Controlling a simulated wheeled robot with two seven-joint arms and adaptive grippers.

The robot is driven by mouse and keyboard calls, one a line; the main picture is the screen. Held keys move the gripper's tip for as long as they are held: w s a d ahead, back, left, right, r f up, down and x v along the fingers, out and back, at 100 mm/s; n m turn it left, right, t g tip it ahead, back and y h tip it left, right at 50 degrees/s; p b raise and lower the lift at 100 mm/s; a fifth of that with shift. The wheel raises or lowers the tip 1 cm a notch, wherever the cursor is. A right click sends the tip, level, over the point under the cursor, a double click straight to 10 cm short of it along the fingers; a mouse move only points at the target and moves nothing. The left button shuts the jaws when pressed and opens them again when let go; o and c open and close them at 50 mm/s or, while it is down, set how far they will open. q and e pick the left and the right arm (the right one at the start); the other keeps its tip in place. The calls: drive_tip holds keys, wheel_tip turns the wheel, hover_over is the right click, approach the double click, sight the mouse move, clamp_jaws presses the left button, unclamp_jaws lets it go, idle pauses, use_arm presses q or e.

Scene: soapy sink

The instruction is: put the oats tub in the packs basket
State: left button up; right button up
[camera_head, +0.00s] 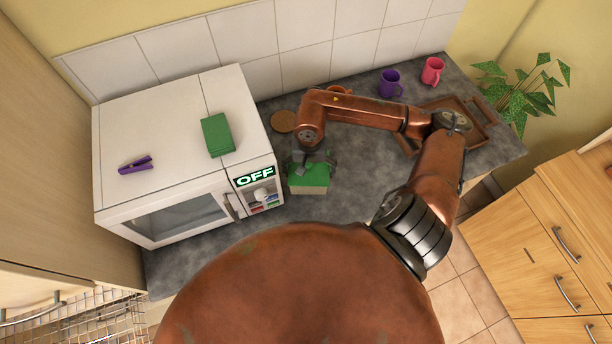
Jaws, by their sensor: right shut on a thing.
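A box-shaped tub with a green top and a paler front (308,180) is at the counter beside the microwave's right side; it seems to be the oats tub, though I see no readable label. My right gripper (314,160) is over it from above and shut on it. The fingers partly cover its top. I cannot tell whether the tub touches the counter. No basket is clearly marked as the packs basket; a wire basket (80,322) shows at the lower left. My left gripper is not in view.
A white microwave (150,180) reading OFF carries a green box (217,135) and a purple clip (136,165). A brown tray (482,112), purple mug (390,84), pink mug (433,71) and round brown disc (284,121) are on the counter. A plant (520,90) stands right.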

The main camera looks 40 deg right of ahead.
drive_tip(key=shift+s+d+f+p, duration=0.1)
drive_tip(key=shift+f+p, duration=0.25)
drive_tip(key=shift+f, duration=1.9)
drive_tip(key=shift+f, duration=0.15)
drive_tip(key=o, duration=1.6)
drive_tip(key=shift+o, duration=0.8)
